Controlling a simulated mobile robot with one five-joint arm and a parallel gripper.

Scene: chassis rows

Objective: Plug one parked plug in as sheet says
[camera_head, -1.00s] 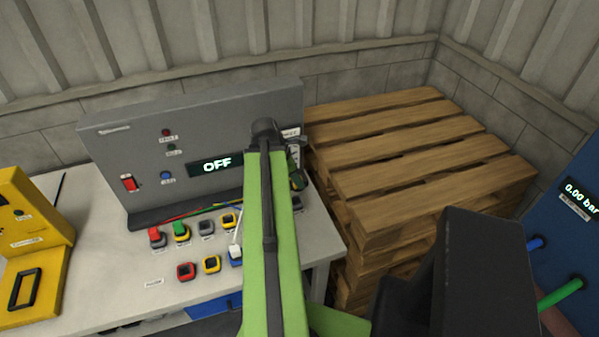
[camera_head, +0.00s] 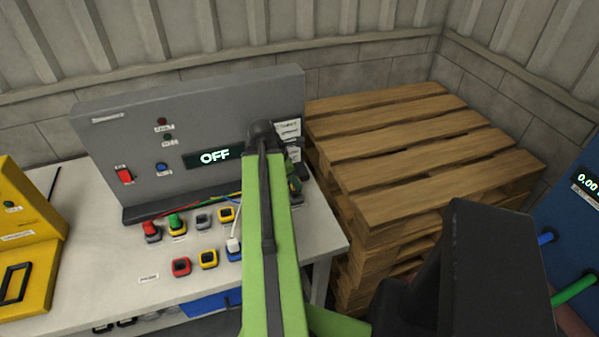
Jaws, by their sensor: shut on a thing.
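The grey console (camera_head: 140,140) reads OFF. On the white bench before it are a red plug (camera_head: 150,229) and a green plug (camera_head: 175,222) in sockets, an empty-looking grey socket (camera_head: 203,221), a yellow socket (camera_head: 227,214), a red socket (camera_head: 181,267), another yellow socket (camera_head: 208,259) and a blue socket (camera_head: 234,254) with a white plug (camera_head: 233,243). The white sheet (camera_head: 288,128) is on the console's right end, its text unreadable. My gripper (camera_head: 294,166), partly hidden by my arm, is shut on a small dark thing, probably a plug, near the bench's right side.
Coloured cables (camera_head: 200,206) run along the console's foot. A yellow box (camera_head: 30,235) stands at the left. Stacked wooden pallets (camera_head: 420,150) stand right of the bench, and a blue panel (camera_head: 570,235) with hoses is at far right.

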